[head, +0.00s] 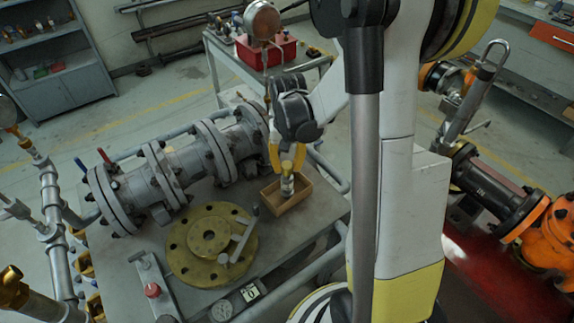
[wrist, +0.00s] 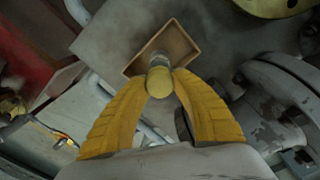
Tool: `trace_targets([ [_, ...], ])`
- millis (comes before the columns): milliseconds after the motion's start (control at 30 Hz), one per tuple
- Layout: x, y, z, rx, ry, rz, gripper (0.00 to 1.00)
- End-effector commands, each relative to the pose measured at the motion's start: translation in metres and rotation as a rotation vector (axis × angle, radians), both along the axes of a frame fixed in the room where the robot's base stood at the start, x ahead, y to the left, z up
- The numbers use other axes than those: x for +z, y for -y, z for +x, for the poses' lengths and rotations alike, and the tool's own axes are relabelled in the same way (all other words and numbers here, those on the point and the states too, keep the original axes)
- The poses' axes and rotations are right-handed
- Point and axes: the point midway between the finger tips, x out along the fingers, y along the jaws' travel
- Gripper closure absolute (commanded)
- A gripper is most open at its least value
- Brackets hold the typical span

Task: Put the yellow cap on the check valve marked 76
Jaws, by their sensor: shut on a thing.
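My gripper (head: 287,160) points down over a small open box, its yellow fingers closed on a small yellow cap (wrist: 160,82). In the head view the cap (head: 287,167) shows at the fingertips. A small silver cylindrical fitting (head: 287,186) is directly below the cap, over the box; in the wrist view the fitting (wrist: 158,57) shows just beyond the cap. The two look in line, but I cannot tell whether the cap is seated on it. No number 76 is readable, so I cannot tell which valve is the check valve so marked.
The tan box (head: 303,196) sits on the grey bench (head: 190,215). Left of it are a round yellow flange (head: 190,255) with a grey tool across it and a large grey flanged valve (head: 175,170).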

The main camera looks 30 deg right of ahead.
Motion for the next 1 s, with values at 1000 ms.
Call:
trace_targets([
  [1000, -0.0084, 0.0001, 0.0001, 0.000, 0.000, 0.000, 0.82],
])
